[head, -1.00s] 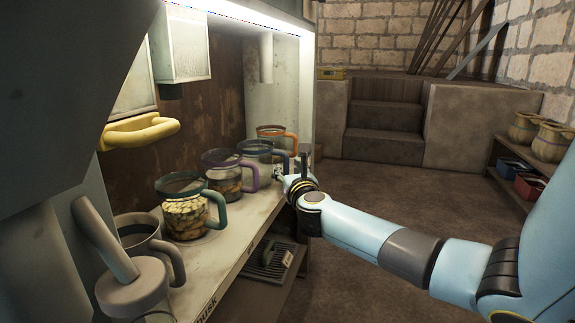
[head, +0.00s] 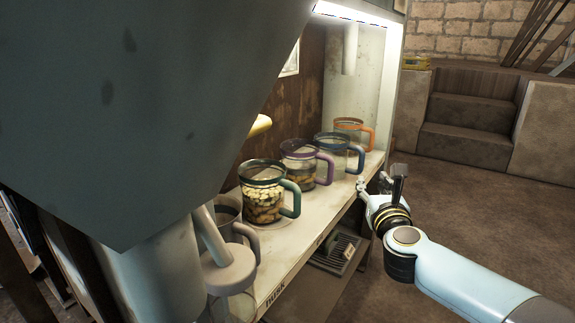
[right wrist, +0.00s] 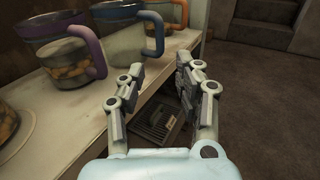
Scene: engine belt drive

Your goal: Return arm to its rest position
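My right arm comes in from the lower right of the head view. Its gripper (head: 378,190) is beside the front edge of the shelf, near the blue-handled jug (head: 340,150). In the right wrist view the two fingers of this gripper (right wrist: 155,95) stand apart with nothing between them. They point toward the shelf edge and touch no jug that I can see. My left gripper is not in view.
On the shelf (head: 335,205) stand a green-handled jug (head: 262,198) with pale pieces inside, a purple-handled jug (head: 300,165), an orange-handled jug (head: 352,128) and a grey jug (head: 226,212). A grate (head: 333,250) lies below. Open floor and steps (head: 465,128) are at right.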

